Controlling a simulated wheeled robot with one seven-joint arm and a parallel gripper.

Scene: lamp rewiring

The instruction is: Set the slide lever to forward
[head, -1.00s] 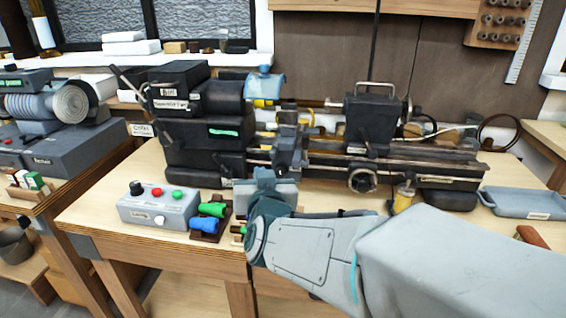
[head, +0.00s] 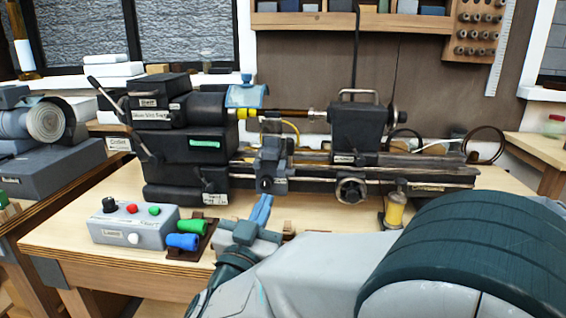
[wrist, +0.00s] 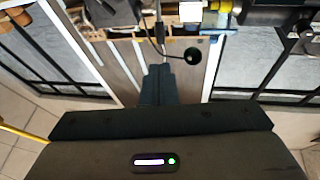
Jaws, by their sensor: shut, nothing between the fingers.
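The black lathe (head: 195,150) stands on the wooden bench. Its carriage (head: 272,160) has a small dark knob (head: 266,184) low on its front. I cannot tell which lathe part is the slide lever, or its setting. In the wrist view, a thin bent rod ends in a black ball knob (wrist: 193,56), just right of and beyond my fingertips. My gripper (head: 265,200) is shut and empty in front of the carriage, fingers pointing up toward it. The shut fingers also show in the wrist view (wrist: 158,70). Contact with the lathe is not clear.
A grey control box (head: 134,222) with buttons stands at front left. Green (head: 192,226) and blue (head: 182,242) handled tools lie beside it in a dark holder. A yellow oiler (head: 394,210) stands at right, near the handwheel (head: 350,190). Bare bench top lies between.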

